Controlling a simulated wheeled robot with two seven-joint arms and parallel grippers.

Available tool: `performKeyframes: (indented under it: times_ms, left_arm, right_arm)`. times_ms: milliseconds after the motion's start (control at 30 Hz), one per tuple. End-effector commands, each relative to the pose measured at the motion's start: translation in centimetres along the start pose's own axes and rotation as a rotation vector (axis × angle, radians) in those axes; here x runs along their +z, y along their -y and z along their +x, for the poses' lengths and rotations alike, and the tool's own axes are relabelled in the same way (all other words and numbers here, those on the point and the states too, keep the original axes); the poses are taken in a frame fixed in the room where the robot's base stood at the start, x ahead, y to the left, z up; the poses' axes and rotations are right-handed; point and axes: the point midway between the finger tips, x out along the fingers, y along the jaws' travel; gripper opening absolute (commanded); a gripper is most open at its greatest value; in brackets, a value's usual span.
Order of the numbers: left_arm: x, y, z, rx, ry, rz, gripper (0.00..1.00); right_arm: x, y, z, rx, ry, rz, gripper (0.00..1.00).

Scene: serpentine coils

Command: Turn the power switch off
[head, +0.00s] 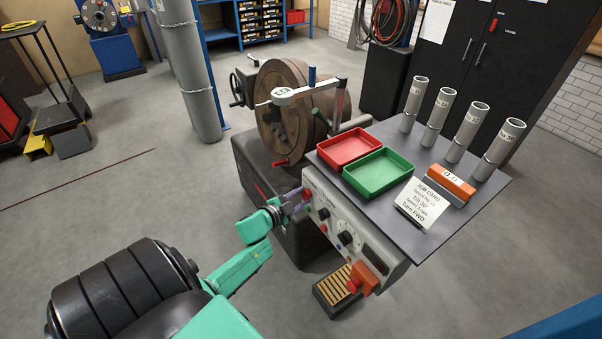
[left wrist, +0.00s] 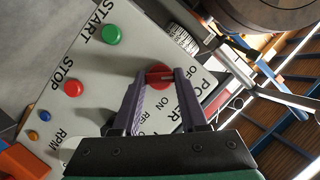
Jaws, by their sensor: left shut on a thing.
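The power switch is a red round knob (left wrist: 160,73) with a pale pointer line, on the light grey control panel (head: 352,236) of the coil machine. In the left wrist view, lettering reading POWER, OFF and ON stands beside it, partly covered by the fingers. My left gripper (head: 301,200) reaches the panel's left end in the head view. In the left wrist view its purple fingers (left wrist: 160,80) stand either side of the knob, shut on it. The knob's exact setting is hard to read. My right gripper is not in view.
A green START button (left wrist: 112,35) and a red STOP button (left wrist: 73,88) sit near the switch. Above the panel, a grey table (head: 440,212) carries a red tray (head: 349,148), a green tray (head: 379,172), a job card (head: 422,201) and several upright tubes. A foot pedal (head: 336,291) lies below.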

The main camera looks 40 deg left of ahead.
Motion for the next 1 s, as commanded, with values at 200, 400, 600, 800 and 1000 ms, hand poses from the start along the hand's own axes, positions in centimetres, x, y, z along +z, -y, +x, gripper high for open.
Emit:
performKeyframes:
  times_ms: [200,400,600,800,1000]
  left_arm:
    - [0.1,-0.1,0.0,0.002,0.002,-0.006,0.0]
    - [0.1,-0.1,0.0,0.002,0.001,-0.005,0.72]
    - [0.0,-0.1,0.0,0.001,0.0,-0.003,0.72]
    - [0.0,-0.1,-0.7,0.001,0.001,-0.003,0.72]
    - [0.1,-0.2,-4.7,0.004,0.003,-0.004,0.72]
  right_arm:
    - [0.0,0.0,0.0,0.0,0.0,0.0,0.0]
    - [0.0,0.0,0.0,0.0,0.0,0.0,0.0]
    - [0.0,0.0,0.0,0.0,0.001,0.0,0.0]
    - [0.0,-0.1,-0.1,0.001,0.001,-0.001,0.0]
    - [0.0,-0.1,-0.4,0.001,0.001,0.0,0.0]
